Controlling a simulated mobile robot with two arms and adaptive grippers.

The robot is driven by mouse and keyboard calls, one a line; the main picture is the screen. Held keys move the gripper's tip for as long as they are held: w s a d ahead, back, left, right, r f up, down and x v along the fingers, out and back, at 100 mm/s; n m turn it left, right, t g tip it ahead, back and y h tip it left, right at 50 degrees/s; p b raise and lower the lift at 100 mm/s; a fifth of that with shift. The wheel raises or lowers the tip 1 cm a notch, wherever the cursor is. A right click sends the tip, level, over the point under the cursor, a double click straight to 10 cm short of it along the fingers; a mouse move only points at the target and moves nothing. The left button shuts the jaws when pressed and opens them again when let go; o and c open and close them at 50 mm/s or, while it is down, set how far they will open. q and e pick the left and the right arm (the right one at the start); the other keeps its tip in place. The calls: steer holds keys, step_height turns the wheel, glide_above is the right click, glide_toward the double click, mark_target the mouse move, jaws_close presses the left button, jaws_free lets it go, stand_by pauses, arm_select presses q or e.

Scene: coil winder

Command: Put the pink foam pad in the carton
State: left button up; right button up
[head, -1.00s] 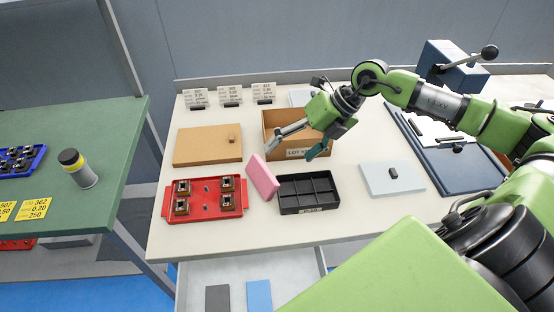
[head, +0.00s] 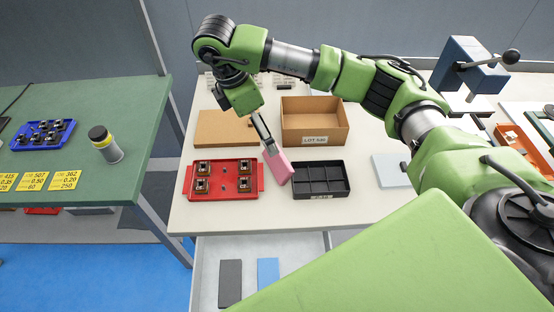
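The pink foam pad (head: 278,167) stands tilted between the red tray and the black divided box. The open carton (head: 314,128), brown with a "LOT" label on its front, stands behind the black box; its visible inside looks empty. My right gripper (head: 266,145) reaches down from above, its fingertips at the pad's upper edge. One grey finger shows against the pad; the other is hidden, so whether they grip it is unclear. My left gripper is not in view.
The red tray (head: 244,192) holds several small parts, left of the pad. The black divided box (head: 320,194) is right of it. A flat brown board (head: 215,128) lies behind the red tray. A blue press (head: 470,68) stands at the back right.

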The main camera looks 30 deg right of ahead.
glide_above(277, 158)
steer(key=a, duration=0.2)
step_height(277, 158, down, 8)
steer(key=shift+a+f, duration=0.1)
steer(key=shift+f+p, duration=0.15)
steer(key=shift+p, duration=0.2)
steer(key=x, duration=0.1)
steer(key=p+x, duration=0.1)
steer(key=x, duration=0.3)
steer(key=shift+d+p, duration=0.3)
steer(key=shift+p, duration=0.05)
steer(key=c, duration=0.5)
